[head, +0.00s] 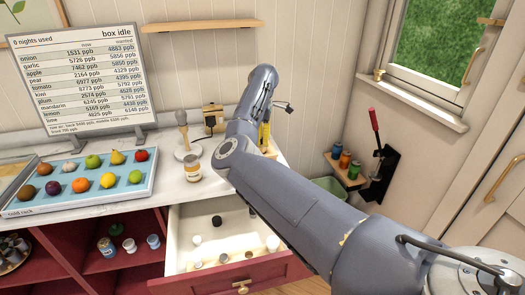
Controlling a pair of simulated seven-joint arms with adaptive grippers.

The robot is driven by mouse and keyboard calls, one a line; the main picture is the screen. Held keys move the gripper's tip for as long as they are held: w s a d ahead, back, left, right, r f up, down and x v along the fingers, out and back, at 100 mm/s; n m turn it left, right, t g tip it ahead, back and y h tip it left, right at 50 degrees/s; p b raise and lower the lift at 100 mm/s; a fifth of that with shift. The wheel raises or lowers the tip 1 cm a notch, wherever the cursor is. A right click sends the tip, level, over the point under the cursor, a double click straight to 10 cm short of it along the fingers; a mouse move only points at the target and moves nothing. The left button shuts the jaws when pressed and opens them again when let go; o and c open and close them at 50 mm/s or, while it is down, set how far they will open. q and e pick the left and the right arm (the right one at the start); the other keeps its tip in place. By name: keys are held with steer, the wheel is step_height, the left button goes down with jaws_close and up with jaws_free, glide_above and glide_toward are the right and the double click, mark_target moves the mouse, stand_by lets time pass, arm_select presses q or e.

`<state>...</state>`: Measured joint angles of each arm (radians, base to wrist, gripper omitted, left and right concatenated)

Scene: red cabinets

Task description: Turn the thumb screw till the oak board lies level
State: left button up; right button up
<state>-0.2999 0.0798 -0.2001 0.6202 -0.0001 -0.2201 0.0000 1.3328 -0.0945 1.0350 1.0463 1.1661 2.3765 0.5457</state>
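No thumb screw can be made out. Two light wooden boards show: a long wall shelf (200,25) at the top, and a small shelf (344,172) at the right bearing several coloured jars. I cannot tell which is the oak board, or whether either is level. My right arm crosses from the lower right, bends above the counter and reaches up in front of the wall. A small dark part juts out beside its upper end, but the fingers cannot be made out. A yellow upright object (264,134) is partly hidden behind my arm. My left gripper is out of view.
An open drawer (189,240) holds several small items. The counter bears a cold rack (52,207) of produce, a readings board (83,78), an orange-brown jar (192,165) and a stand (185,140). A red-handled lever (374,122) is on the right wall.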

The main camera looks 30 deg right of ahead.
steer(key=shift+r, duration=0.2)
steer(key=o, duration=0.7)
steer(key=shift+c, duration=0.2)
steer(key=shift+r, duration=0.1)
